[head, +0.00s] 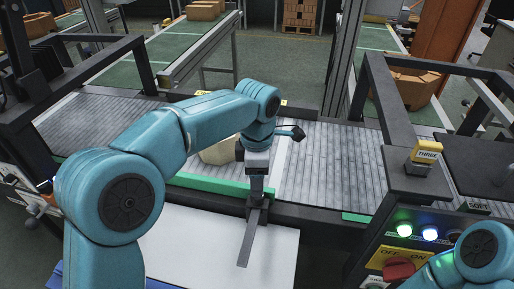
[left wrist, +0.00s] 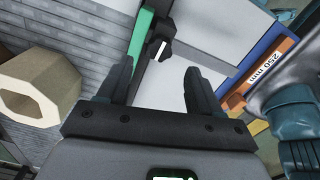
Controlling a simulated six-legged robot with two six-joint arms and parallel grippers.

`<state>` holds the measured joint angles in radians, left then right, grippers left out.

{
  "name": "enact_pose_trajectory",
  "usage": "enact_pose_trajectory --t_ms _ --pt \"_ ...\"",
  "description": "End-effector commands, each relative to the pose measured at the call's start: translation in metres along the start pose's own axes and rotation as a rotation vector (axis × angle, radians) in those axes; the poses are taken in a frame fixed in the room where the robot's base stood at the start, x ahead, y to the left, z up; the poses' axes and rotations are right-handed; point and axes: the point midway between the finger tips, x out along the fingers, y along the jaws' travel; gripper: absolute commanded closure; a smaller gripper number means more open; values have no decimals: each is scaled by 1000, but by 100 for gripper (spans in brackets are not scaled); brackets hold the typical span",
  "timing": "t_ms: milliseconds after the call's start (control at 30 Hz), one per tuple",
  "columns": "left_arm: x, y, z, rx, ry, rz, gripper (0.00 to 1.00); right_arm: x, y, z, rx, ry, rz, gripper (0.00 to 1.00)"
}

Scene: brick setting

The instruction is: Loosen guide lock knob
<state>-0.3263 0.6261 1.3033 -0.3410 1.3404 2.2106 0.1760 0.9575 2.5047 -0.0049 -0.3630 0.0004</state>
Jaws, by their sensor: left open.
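A black knob with a white line (left wrist: 160,47) sits beside the green guide strip (left wrist: 140,35) in the left wrist view. My left gripper (left wrist: 158,72) is open, its two dark fingers apart with the knob showing beyond and between their tips; they look clear of it. In the head view my left gripper (head: 257,188) points down over the front end of the green guide (head: 205,184), above a dark bracket (head: 254,215) on a grey flat bar (head: 248,245). The knob is hard to make out there. My right arm shows at lower right; its gripper is out of view.
A tan hollow block (left wrist: 40,95) lies on the grey roller conveyor (head: 325,165), partly behind my left arm. A white panel (head: 200,235) lies in front. A control box with lit buttons and a red switch (head: 399,271) stands at right, below a black frame.

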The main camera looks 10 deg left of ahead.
Motion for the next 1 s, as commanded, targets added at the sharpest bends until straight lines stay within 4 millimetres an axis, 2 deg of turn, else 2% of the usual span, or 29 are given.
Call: enact_pose_trajectory --t_ms 33,200,400,600,1000 --pt "-17 1 1 -1 -3 5 35 -3 -1 0 0 0 0 33" --pt "-61 0 1 0 -3 4 35 -10 -4 0 0 0 0 33" --pt "-95 0 0 0 -2 2 35 -18 -6 0 0 0 0 33" --pt "-106 0 0 1 -1 1 35 -19 -7 0 0 0 0 33" --pt "-106 0 0 0 -1 0 35 -19 -7 0 0 0 0 33"
